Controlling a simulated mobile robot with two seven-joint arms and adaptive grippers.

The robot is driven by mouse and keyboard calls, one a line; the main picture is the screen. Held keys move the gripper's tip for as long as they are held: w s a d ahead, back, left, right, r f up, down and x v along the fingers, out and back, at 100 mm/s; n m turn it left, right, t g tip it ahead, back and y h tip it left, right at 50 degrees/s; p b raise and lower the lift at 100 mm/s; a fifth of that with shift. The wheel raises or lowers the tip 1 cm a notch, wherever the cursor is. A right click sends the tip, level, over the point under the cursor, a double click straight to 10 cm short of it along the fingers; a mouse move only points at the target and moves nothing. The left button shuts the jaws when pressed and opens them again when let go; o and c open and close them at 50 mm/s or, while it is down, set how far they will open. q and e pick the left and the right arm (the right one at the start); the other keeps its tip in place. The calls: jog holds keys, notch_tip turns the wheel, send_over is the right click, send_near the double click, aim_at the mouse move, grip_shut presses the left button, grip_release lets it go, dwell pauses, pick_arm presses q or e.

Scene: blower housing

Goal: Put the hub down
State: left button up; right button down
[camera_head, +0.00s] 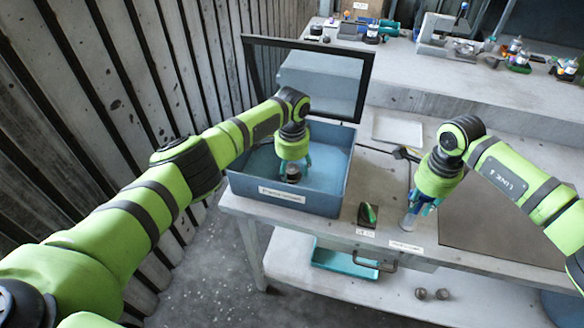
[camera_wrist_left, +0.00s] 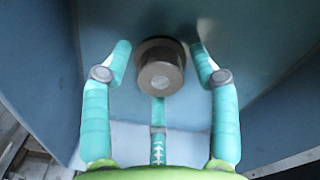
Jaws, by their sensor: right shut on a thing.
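The hub (camera_head: 292,173) is a short dark grey cylinder inside the blue bin (camera_head: 290,199). In the left wrist view the hub (camera_wrist_left: 160,70) shows its round end with a lighter centre. My left gripper (camera_head: 294,165) is above the bin floor, with its teal fingers spread around the hub. In the left wrist view small gaps show between the fingers (camera_wrist_left: 160,65) and the hub, so it is open. My right gripper (camera_head: 420,205) is at the table's front, shut on a light grey cylindrical part (camera_head: 408,220), partly hidden by the fingers.
The bin's dark-framed lid (camera_head: 309,42) stands open behind it. A small dark tray with a green piece (camera_head: 368,214) lies between the bin and my right gripper. Tools crowd the back bench.

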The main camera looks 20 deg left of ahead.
aim_at(292, 169)
jog(key=shift+s+f, duration=0.1)
pick_arm(q)
notch_tip(292, 169, up, 12)
jog(key=shift+r, duration=0.2)
dwell(0.3)
